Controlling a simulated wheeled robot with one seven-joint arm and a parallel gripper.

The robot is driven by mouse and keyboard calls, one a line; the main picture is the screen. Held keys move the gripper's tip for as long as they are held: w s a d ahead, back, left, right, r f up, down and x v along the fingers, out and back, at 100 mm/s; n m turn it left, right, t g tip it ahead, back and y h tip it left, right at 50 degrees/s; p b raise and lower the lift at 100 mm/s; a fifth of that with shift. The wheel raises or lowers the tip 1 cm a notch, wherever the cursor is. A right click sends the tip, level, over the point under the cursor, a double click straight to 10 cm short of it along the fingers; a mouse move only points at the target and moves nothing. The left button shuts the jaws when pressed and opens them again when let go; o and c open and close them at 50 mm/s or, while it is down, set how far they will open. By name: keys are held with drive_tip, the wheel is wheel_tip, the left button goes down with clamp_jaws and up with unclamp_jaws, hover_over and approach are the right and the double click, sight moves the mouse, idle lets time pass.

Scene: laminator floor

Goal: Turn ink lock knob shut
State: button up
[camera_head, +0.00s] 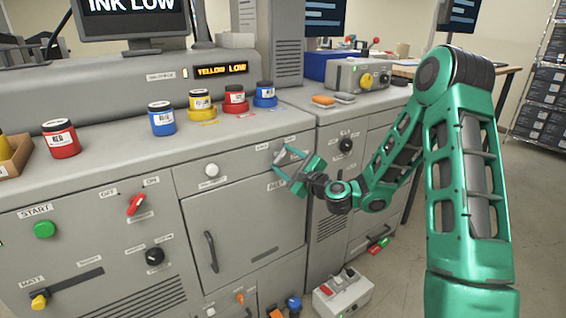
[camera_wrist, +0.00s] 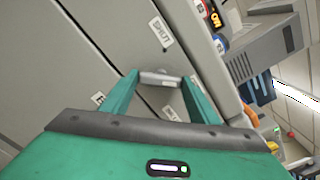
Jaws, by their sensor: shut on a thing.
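The ink lock knob, a small light-grey bar knob (camera_wrist: 158,79), sits on the grey cabinet front. In the wrist view it lies between the two green fingertips of my gripper (camera_wrist: 161,77). A white label reading "SHUT" (camera_wrist: 160,31) is above it in that view, and other labels are partly hidden near my fingers. In the head view my gripper (camera_head: 282,160) is at the upper right of the cabinet panel, shut on the knob. The knob is small there and its exact turn angle is hard to tell.
Ink jars, including a blue one (camera_head: 162,118) and a red one (camera_head: 61,138), stand on the ledge above the panel. A grey box (camera_head: 343,292) stands low in front.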

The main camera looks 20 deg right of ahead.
drive_tip(key=shift+f, duration=0.1)
drive_tip(key=n, duration=0.8)
drive_tip(key=shift+s+d+f+n, duration=0.1)
drive_tip(key=shift+n, duration=0.2)
drive_tip(key=n, duration=0.8)
drive_tip(key=shift+n, duration=0.6)
drive_tip(key=o, duration=1)
drive_tip(key=shift+o, duration=0.2)
